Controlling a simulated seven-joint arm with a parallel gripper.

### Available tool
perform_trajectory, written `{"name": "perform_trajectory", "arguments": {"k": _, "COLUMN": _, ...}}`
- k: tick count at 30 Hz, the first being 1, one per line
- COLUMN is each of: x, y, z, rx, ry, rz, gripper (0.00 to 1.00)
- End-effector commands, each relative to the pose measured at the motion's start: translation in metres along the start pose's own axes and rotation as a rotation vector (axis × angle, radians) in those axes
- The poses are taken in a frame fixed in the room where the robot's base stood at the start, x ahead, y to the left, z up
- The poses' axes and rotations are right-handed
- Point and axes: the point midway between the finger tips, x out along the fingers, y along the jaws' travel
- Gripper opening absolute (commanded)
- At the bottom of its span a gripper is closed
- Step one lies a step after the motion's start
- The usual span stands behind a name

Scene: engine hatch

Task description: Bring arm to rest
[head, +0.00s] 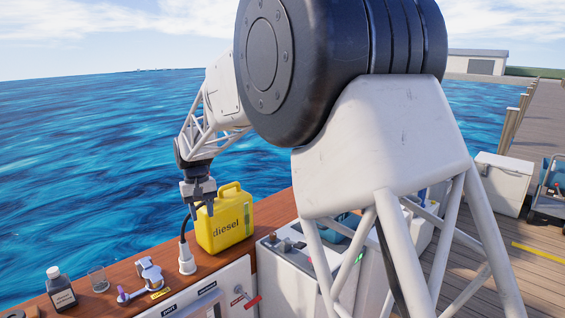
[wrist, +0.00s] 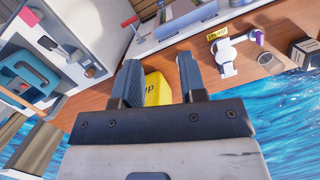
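My gripper (head: 200,208) hangs pointing down over the wooden deck, beside the upper left of the yellow diesel can (head: 226,228). In the wrist view my gripper (wrist: 159,65) has its two fingers spread apart, with nothing visible held between them. A yellow piece (wrist: 157,90) shows behind the gap between the fingers. A white plug-like fitting (head: 187,262) with a black cable stands on the deck just below my gripper. The cable's upper end is hidden near the gripper, and I cannot tell whether they touch.
A dark bottle (head: 60,289), a clear glass (head: 98,280) and a grey-white clamp-like part (head: 148,272) stand on the deck at left. A white cabinet (head: 290,262) with switches is right of the can. Blue water lies beyond the deck.

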Motion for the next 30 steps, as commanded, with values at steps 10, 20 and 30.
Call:
{"name": "perform_trajectory", "arguments": {"k": 10, "x": -0.028, "y": 0.065, "z": 0.085, "rx": 0.079, "ry": 0.064, "rz": -0.011, "gripper": 0.38}}
{"name": "perform_trajectory", "arguments": {"k": 20, "x": -0.041, "y": 0.113, "z": 0.170, "rx": 0.153, "ry": 0.121, "rz": -0.017, "gripper": 0.38}}
{"name": "perform_trajectory", "arguments": {"k": 30, "x": -0.040, "y": 0.148, "z": 0.260, "rx": 0.229, "ry": 0.181, "rz": -0.018, "gripper": 0.38}}
